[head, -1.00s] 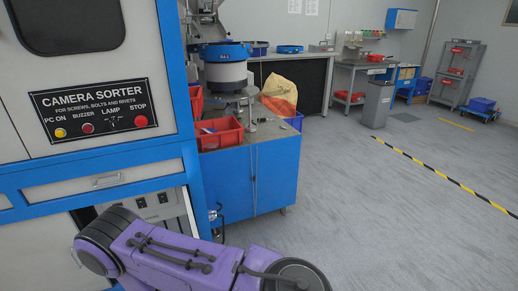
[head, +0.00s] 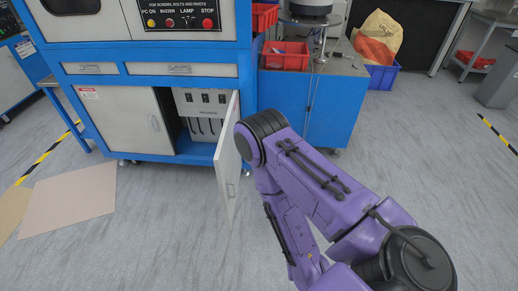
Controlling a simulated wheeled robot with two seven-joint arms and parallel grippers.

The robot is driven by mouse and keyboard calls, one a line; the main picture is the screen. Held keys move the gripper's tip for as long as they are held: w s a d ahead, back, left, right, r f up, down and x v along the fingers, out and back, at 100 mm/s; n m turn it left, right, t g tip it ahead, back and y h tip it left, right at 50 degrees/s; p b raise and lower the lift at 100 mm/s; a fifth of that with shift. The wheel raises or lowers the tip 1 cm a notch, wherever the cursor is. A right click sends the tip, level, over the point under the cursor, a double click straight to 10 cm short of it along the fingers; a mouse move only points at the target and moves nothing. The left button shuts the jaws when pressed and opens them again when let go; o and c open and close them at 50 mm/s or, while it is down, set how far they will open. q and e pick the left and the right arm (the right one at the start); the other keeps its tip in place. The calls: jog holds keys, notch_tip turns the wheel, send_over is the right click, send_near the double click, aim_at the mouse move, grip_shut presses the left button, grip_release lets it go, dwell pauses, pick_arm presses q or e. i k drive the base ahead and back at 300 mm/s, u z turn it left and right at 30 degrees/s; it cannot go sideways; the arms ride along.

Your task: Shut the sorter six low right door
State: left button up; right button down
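The camera sorter (head: 165,55) is a white and blue cabinet at the upper left of the head view. Its low right door (head: 229,165) stands swung open toward me, showing its panel nearly edge-on, with a handle low on it. Inside the opening are a grey panel with black switches (head: 205,98) and cables below. The low left door (head: 138,118) is closed. My purple right arm reaches in from the lower right, its black joint close to the open door's right side; I cannot tell whether they touch. Neither gripper is in view.
A blue cabinet (head: 318,112) with a red bin (head: 285,56) on top stands right of the sorter. A blue crate (head: 381,76) with a sack is behind it. Cardboard sheets (head: 70,200) lie on the floor at left.

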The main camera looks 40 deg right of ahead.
aim_at(228, 160)
jog(key=z, duration=1)
jog(key=i, duration=1)
jog(key=z, duration=0.5)
jog(key=k, duration=0.1)
jog(key=u, duration=0.65)
